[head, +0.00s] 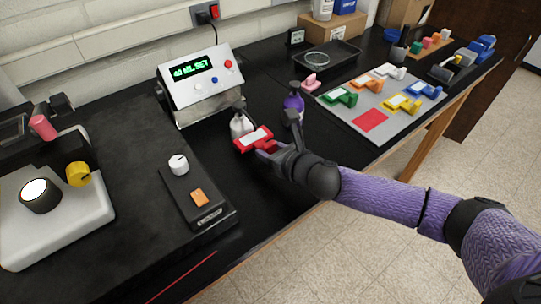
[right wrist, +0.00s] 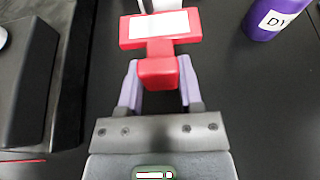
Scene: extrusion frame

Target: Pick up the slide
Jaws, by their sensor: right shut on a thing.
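The slide is a red block with a white label and a red grip tab; in the head view the red slide (head: 253,140) is in front of the display box, and it also shows in the right wrist view (right wrist: 160,28). My right gripper (head: 270,148) is shut on the slide's tab, with a purple finger on each side of it in the right wrist view (right wrist: 158,85). The slide is at about bench level; I cannot tell whether it touches the bench. My left gripper is not in view.
A white-capped bottle (head: 239,124) is right behind the slide. A purple bottle (head: 294,106) stands close to the right. A grey board (head: 345,116) holds several coloured holders and a bare red square. A black unit (head: 214,209) with a knob lies left.

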